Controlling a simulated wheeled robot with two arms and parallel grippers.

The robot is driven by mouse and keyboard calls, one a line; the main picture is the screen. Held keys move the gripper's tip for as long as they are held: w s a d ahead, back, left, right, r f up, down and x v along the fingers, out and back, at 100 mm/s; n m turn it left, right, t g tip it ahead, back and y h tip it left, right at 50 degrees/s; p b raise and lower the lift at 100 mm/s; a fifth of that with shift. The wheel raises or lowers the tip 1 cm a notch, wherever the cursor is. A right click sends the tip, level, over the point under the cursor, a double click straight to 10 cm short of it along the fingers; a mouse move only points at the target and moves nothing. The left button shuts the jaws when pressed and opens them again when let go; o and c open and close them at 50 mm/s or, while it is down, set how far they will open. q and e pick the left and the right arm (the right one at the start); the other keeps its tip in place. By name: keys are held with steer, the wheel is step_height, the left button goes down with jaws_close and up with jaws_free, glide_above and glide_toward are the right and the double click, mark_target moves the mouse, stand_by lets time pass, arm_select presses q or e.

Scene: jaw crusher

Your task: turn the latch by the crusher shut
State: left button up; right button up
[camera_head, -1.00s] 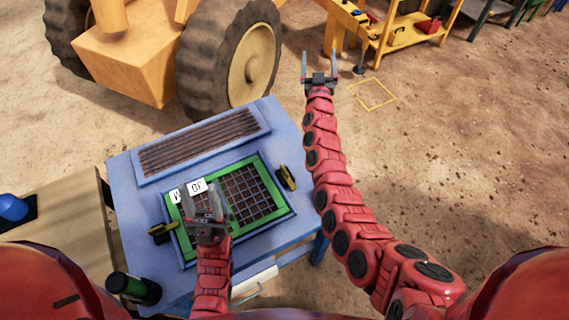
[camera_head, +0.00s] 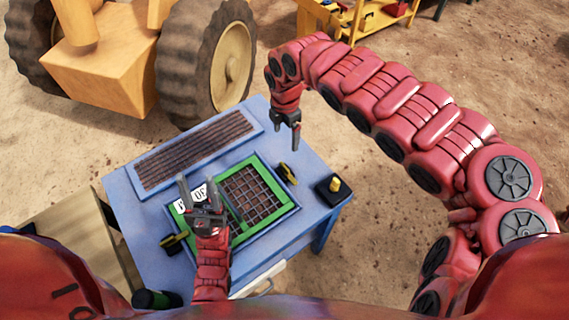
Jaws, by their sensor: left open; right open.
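On the blue table, a green-framed grid panel (camera_head: 255,190) has a small black-and-yellow latch at each side: one latch (camera_head: 174,244) at its left and one latch (camera_head: 287,172) at its right. A black block with a yellow knob (camera_head: 334,188) sits at the table's right corner. I cannot tell which of these is the latch by the crusher. My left gripper (camera_head: 198,190) is open above the left part of the panel, partly covering it and its white labels. My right gripper (camera_head: 286,135) points down above the table's far right edge, open and empty, apart from the right latch.
A long dark grate (camera_head: 195,152) lies along the back of the blue table (camera_head: 131,222). A wooden table (camera_head: 72,235) adjoins at left. A dark cylinder (camera_head: 156,299) stands at the front left. A large-wheeled yellow vehicle (camera_head: 100,65) stands behind. Sandy ground at right is free.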

mark_target(285, 166)
steer(key=f, duration=1.5)
steer(key=shift+a+f, duration=0.1)
steer(key=shift+a, duration=0.2)
steer(key=shift+w+d+f+p, duration=0.15)
steer(key=shift+f+p, duration=0.15)
steer(key=shift+f, duration=0.65)
steer(key=shift+c, duration=0.3)
steer(key=c, duration=1.3)
